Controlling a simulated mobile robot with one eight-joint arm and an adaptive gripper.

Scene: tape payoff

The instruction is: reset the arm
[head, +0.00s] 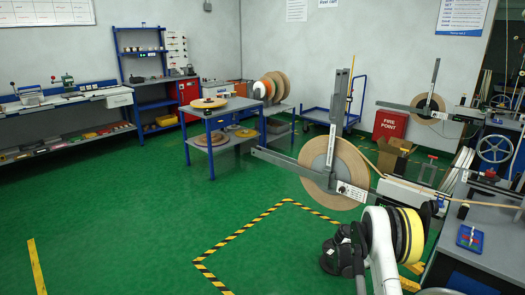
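A large tan reel of tape (347,178) stands upright in the middle right of the head view. A grey upright bar (338,105) and a long grey slanting bar (285,162) cross in front of it. The slanting bar runs from upper left down to a labelled end at the lower right. A strand of tape (368,156) leads off to the right. My black gripper (343,262) is low in front of the reel, apart from it, with my white arm beside it. Its fingertips are too dark and small to tell open from shut, and I see nothing clearly held.
A blue-legged table (213,124) with reels stands behind. A workbench (68,104) lines the left wall. A grey table (490,238) is at the right edge. Yellow-black striped tape (243,233) marks the floor. The green floor at left centre is clear.

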